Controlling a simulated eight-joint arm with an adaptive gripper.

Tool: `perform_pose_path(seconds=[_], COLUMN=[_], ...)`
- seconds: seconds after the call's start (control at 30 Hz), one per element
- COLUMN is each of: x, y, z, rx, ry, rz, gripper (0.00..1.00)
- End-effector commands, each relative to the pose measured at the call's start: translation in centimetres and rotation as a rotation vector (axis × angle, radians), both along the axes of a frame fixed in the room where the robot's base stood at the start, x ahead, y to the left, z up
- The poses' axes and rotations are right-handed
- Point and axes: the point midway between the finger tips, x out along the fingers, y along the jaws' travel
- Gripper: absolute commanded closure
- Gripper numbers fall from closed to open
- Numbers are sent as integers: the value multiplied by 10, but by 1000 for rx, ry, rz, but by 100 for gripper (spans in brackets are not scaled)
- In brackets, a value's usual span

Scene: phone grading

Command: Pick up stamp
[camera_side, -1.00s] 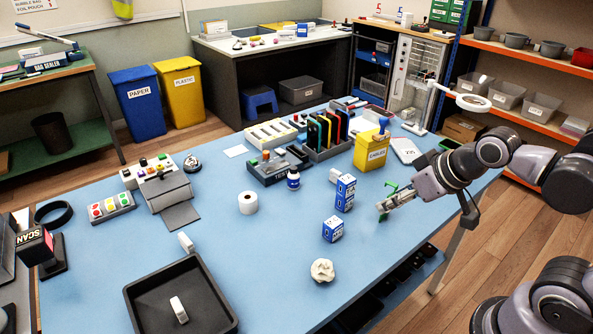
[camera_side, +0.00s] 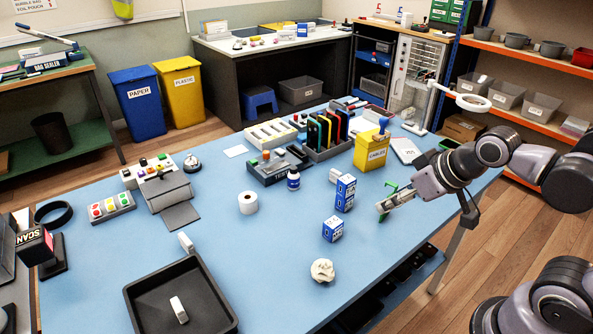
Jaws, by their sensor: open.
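My gripper (camera_side: 385,203) with green fingertips is open and empty at the right edge of the blue table, right of two blue-and-white boxes. I cannot tell for sure which thing is the stamp. Small knob-topped pieces that look like stamps stand on a white rack (camera_side: 143,172) at the left. Another knobbed piece (camera_side: 265,157) stands on a dark grey tray (camera_side: 268,178) near the table's middle. All of these are well away from my gripper, to its left.
A yellow cables bin (camera_side: 371,150) stands behind my gripper. Blue-and-white boxes (camera_side: 345,193) (camera_side: 332,229), a white roll (camera_side: 248,203) and a crumpled white ball (camera_side: 322,270) lie to its left. A black tray (camera_side: 137,298) is at the front.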

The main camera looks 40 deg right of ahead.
Motion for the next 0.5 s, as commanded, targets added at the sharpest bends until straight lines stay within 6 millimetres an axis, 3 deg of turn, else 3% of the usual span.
perform_pose_path(seconds=[0.3,0.5], x=[4,35], y=[-2,-19], z=[4,33], rx=[-18,-155], ry=[7,64], rz=[15,136], gripper=[45,45])
